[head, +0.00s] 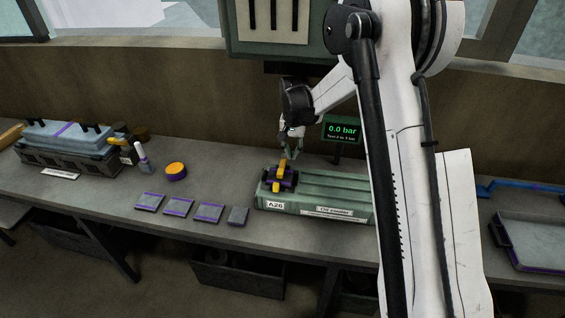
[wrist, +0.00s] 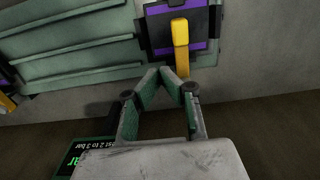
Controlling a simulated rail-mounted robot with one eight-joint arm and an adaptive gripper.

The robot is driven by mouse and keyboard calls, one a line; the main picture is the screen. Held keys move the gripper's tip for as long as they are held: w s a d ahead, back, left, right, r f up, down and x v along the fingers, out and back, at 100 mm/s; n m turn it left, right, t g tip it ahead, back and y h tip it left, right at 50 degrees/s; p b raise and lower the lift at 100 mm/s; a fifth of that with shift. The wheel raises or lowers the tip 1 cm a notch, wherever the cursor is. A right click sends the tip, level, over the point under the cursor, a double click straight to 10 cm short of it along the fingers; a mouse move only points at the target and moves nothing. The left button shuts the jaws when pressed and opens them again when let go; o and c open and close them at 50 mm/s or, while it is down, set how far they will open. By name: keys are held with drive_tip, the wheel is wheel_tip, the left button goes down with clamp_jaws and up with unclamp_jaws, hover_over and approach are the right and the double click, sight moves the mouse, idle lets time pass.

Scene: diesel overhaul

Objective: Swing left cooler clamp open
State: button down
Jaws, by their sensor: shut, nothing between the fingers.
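The green oil cooler (head: 335,180), with labels "A26" and "Oil cooler", lies on the bench; its right end is hidden behind my arm. The left cooler clamp (head: 272,181) is a dark and purple block with a yellow lever (head: 281,171) at the cooler's left end. In the wrist view the clamp (wrist: 158,27) is at top, with its yellow lever (wrist: 181,45) pointing down the picture. My gripper (head: 290,155) is above and behind the clamp. In the wrist view my gripper (wrist: 162,70) is shut and empty, its tips close beside the lever; contact is unclear.
A pressure display (head: 342,131) reading "0.0 bar" stands behind the cooler. Several purple-edged pads (head: 209,212) lie left of it, with an orange-topped round item (head: 176,171) behind. A tray (head: 535,242) is at right. Another clamp (wrist: 6,102) shows at the wrist view's left edge.

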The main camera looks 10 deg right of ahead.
sight(281, 165)
drive_tip(key=shift+f+b, duration=2.55)
drive_tip(key=shift+f, duration=0.45)
drive_tip(key=shift+r, duration=0.2)
drive_tip(key=shift+w+a+b, duration=0.15)
drive_tip(key=shift+a+b, duration=0.15)
drive_tip(key=shift+a, duration=0.8)
drive_tip(key=shift+a+b, duration=0.15)
drive_tip(key=shift+b, duration=0.15)
drive_tip(key=shift+w+a, duration=0.25)
drive_tip(key=shift+a, duration=0.4)
